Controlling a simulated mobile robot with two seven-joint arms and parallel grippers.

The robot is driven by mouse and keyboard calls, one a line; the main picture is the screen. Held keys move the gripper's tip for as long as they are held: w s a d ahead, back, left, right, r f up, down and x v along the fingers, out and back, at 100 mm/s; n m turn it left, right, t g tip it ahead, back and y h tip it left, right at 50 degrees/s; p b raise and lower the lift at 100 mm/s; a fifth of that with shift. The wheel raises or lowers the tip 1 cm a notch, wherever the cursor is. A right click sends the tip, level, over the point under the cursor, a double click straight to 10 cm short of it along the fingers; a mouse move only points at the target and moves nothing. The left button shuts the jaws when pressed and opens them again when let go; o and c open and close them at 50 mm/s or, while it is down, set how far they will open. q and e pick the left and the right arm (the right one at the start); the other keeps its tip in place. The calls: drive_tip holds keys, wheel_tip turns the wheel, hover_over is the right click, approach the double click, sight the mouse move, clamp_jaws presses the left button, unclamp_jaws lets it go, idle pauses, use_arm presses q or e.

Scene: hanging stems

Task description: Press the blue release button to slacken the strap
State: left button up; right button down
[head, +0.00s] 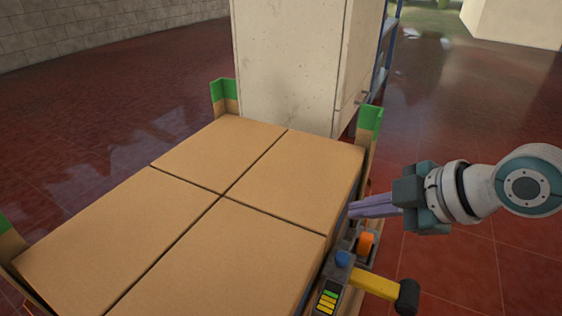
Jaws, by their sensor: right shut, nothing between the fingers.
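The blue release button (343,258) sits on top of a dark tensioner unit (328,283) at the right side of the box load. The unit has a panel of green and yellow bars (327,301), an orange round part (365,243) and a yellow lever (373,285) with a black end. My right gripper (352,209) is shut and empty, its pale purple fingers pointing left. In the picture its tips are above the button and apart from it, by the right edge of the boxes. I cannot clearly make out the strap. My left gripper is not in view.
Several cardboard boxes (206,213) fill the load, with green-topped corner posts (370,122) around them. A tall pale cabinet (291,66) stands directly behind. The red tiled floor (480,260) is open to the right, below my right arm.

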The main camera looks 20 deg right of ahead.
sight(349, 260)
wheel_tip(349, 260, down, 9)
drive_tip(key=b, duration=0.8)
drive_tip(key=shift+a+r, duration=0.1)
drive_tip(key=shift+r, duration=0.1)
drive_tip(key=shift+f, duration=0.15)
idle(0.9)
drive_tip(key=shift+f, duration=0.1)
idle(0.4)
drive_tip(key=shift+f+b, duration=0.3)
drive_tip(key=shift+b, duration=0.15)
